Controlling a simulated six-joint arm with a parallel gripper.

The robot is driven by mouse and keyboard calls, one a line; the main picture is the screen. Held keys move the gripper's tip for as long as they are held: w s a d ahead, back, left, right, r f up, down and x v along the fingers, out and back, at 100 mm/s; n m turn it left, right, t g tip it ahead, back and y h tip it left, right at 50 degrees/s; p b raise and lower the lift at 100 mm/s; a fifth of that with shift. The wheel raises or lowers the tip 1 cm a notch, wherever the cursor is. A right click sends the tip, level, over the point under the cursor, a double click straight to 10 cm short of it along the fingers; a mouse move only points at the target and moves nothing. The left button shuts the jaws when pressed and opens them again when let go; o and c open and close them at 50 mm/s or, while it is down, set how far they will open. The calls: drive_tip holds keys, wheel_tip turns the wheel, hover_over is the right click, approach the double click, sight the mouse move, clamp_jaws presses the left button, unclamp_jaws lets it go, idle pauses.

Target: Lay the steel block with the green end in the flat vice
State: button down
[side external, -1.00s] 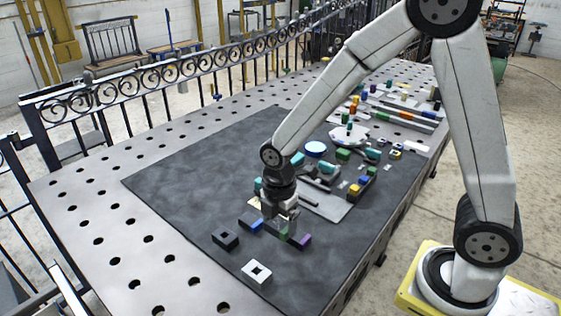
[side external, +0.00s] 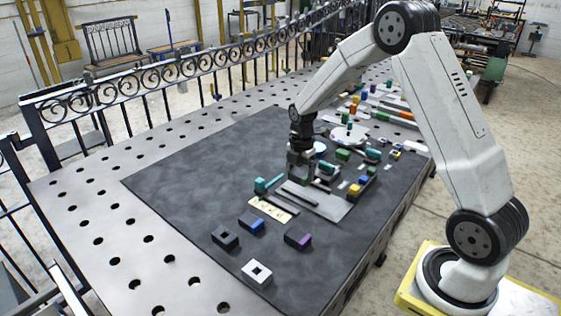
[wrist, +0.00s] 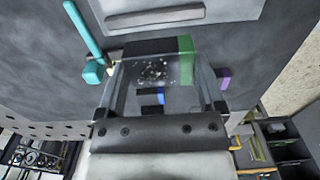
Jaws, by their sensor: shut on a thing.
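My gripper (side external: 299,176) is shut on the steel block with the green end. In the wrist view the block's dark body and green end (wrist: 186,47) lie across the fingertips (wrist: 158,62). In the side view the fingers largely hide the block. The flat vice looks to be the grey plate (side external: 334,209) with raised dark bars; the gripper is above its far left part. In the wrist view the plate (wrist: 222,8) and one bar (wrist: 155,17) show just past the block, apart from it in the picture. The block's height above the plate is unclear.
Blue-ended (side external: 251,223) and purple-ended (side external: 298,238) blocks lie on the dark mat (side external: 180,185), near a dark holed block (side external: 225,237) and a white holed block (side external: 257,273). A teal-headed tool (side external: 262,185) and cream plate (side external: 271,209) lie left of the vice.

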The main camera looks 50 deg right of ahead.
hover_over(308, 192)
drive_tip(key=shift+w+f, duration=0.1)
drive_tip(key=shift+f, duration=0.15)
drive_tip(key=shift+f, duration=0.25)
drive_tip(key=shift+f, duration=2.85)
drive_tip(key=shift+f, duration=0.35)
unclamp_jaws()
drive_tip(key=shift+f, duration=0.1)
drive_tip(key=shift+r, duration=0.25)
wheel_tip(308, 192, up, 7)
drive_tip(key=shift+f, duration=0.2)
idle(0.5)
